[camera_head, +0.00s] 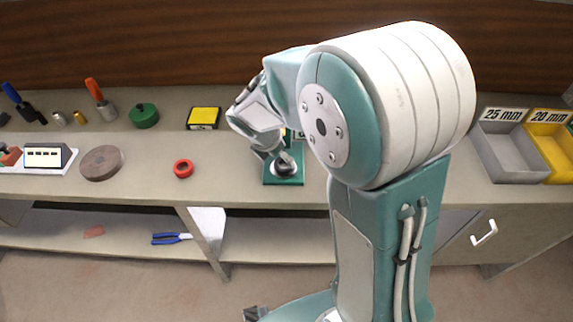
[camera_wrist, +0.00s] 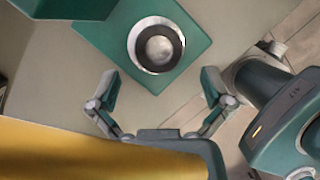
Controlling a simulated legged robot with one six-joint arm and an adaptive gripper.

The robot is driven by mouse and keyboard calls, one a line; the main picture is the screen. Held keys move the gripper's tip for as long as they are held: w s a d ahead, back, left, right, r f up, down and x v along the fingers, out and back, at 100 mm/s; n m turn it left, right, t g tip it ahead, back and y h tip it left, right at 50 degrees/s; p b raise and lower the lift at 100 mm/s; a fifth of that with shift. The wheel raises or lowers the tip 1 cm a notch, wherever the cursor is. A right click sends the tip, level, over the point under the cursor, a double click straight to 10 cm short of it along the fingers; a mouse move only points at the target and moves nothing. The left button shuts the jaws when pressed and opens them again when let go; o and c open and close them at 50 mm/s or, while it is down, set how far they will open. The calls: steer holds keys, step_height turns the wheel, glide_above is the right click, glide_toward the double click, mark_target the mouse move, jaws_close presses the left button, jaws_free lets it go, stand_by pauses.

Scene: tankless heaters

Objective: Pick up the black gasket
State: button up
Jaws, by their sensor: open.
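The black gasket (camera_wrist: 140,48) shows in the wrist view as a dark ring around a round silver centre, with a silver rim outside it. It sits on a square green plate (camera_wrist: 195,35). My gripper (camera_wrist: 160,85) is open and empty; its fingers are spread below the ring in the picture, one to each side. They look apart from it. In the head view, the green plate (camera_head: 283,181) lies on the bench below my gripper (camera_head: 272,151), with a dark round piece on it. My wrist hides part of that spot.
A red ring (camera_head: 183,169) and a brown disc (camera_head: 101,163) lie to the left on the bench. A yellow-topped box (camera_head: 203,118) and a green round part (camera_head: 144,116) stand behind. Grey (camera_head: 508,157) and yellow (camera_head: 550,143) bins stand right. A yellow surface (camera_wrist: 70,152) fills the wrist view's lower left.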

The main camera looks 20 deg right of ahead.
mark_target(284, 164)
steer(key=f, duration=0.4)
steer(key=shift+w+d, duration=0.2)
steer(key=shift+w, duration=0.2)
steer(key=shift+d+f, duration=0.2)
steer(key=shift+f, duration=0.15)
steer(key=shift+d, duration=0.3)
steer(key=shift+c, duration=0.3)
steer(key=c, duration=0.9)
steer(key=shift+a, duration=0.15)
steer(key=shift+c, duration=0.5)
steer(key=shift+r, duration=0.15)
